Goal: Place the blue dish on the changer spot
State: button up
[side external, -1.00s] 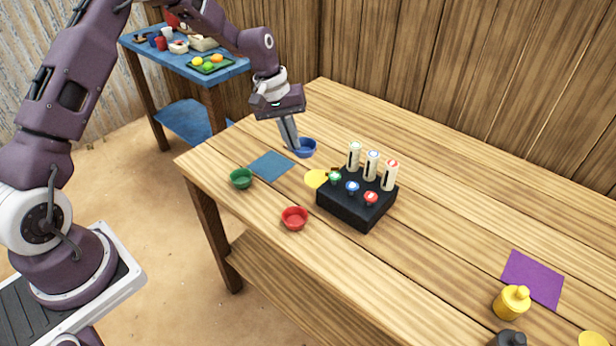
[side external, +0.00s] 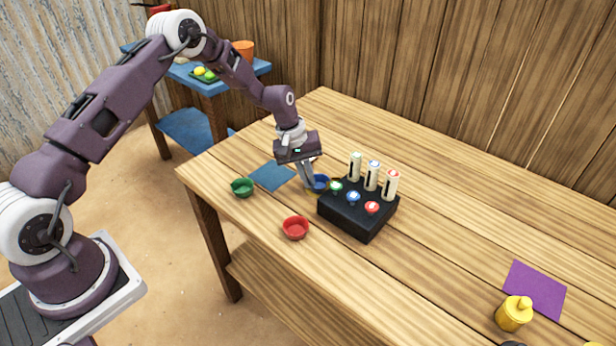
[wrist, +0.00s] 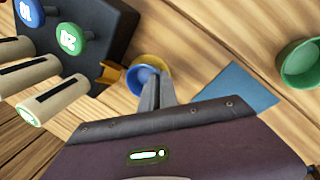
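The small blue dish (side external: 321,182) is at the tips of my gripper (side external: 311,184), beside the black block. In the wrist view the blue dish (wrist: 140,76) is at the end of the fingers (wrist: 154,84), which look closed together on its rim. A round yellow spot (wrist: 155,62) shows from under the dish, partly covered by it. I cannot tell whether the dish touches the spot or hangs just above it. The dish looks about level.
A black block (side external: 357,217) with coloured knobs and upright cream tubes stands close right of the dish. A blue square mat (side external: 271,176), a green dish (side external: 242,187) and a red dish (side external: 295,228) lie nearby. A purple mat (side external: 535,288) and yellow weight (side external: 514,313) are far right.

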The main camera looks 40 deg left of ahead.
jog(key=o, duration=0.4)
jog(key=shift+o, duration=0.2)
jog(key=v, duration=1.2)
jog(key=shift+r, duration=0.25)
jog(key=s+d+r+m+t+y, duration=0.1)
jog(key=s+d+r+m, duration=0.15)
jog(key=s+r, duration=0.7)
jog(key=s+d+r+m+t+y, duration=0.1)
jog(key=s+d+r+m, duration=0.15)
jog(key=s+r, duration=0.65)
jog(key=s+r+m+t, duration=0.1)
jog(key=s+m, duration=0.3)
jog(key=s, duration=1.2)
jog(key=shift+s+d+t, duration=0.3)
jog(key=shift+s+d, duration=0.1)
jog(key=shift+d, duration=0.1)
jog(key=shift+r, duration=0.1)
